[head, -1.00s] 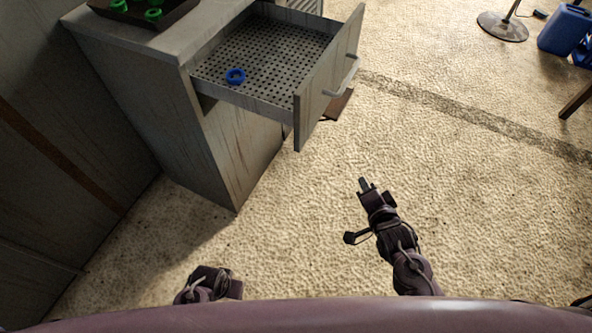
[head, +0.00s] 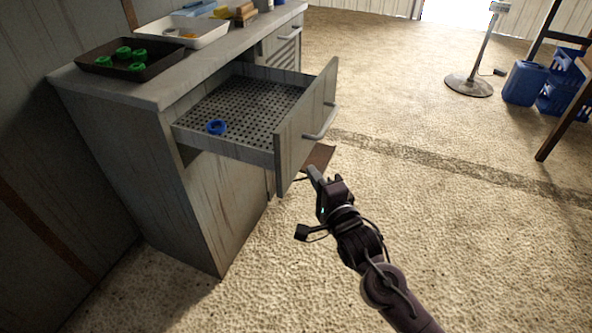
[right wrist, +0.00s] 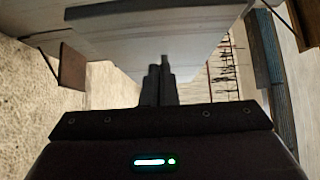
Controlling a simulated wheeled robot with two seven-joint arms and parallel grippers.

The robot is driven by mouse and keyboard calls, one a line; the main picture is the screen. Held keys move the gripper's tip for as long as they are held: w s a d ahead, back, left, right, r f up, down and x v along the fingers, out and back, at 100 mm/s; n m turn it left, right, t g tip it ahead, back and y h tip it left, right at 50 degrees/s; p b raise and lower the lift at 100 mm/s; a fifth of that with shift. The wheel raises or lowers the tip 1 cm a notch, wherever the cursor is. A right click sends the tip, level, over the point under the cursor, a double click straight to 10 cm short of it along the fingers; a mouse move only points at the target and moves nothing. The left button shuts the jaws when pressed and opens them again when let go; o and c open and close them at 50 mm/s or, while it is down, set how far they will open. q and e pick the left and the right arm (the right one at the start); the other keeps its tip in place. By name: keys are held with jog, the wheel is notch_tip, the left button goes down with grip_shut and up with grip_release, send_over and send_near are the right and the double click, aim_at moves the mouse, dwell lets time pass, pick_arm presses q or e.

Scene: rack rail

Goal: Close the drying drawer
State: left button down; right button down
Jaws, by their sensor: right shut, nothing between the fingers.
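The drying drawer (head: 292,140) stands pulled out from the grey wooden cabinet (head: 210,200), with a perforated metal bottom and a light bar handle (head: 321,123) on its front. A blue ring (head: 216,127) lies inside it, near the left side. My right gripper (head: 314,175) is shut and empty, in front of the drawer's near end and below the handle in the head view. I cannot tell whether it touches the drawer. In the right wrist view its fingers (right wrist: 158,82) point toward a pale panel (right wrist: 150,35). My left gripper is not in view.
A black tray (head: 92,66) with several green rings and a white tray (head: 158,36) stand on the cabinet top. A brown flat piece (head: 320,157) shows beneath the drawer front. A stand (head: 469,86) and blue crates (head: 562,85) are at the far right. The floor in front is clear.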

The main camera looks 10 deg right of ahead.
aim_at(289, 158)
jog(key=w+a, duration=0.3)
jog(key=shift+a, duration=0.1)
jog(key=shift+w+a, duration=0.1)
jog(key=shift+a, duration=0.05)
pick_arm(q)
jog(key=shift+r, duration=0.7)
pick_arm(e)
jog(key=shift+w, duration=0.1)
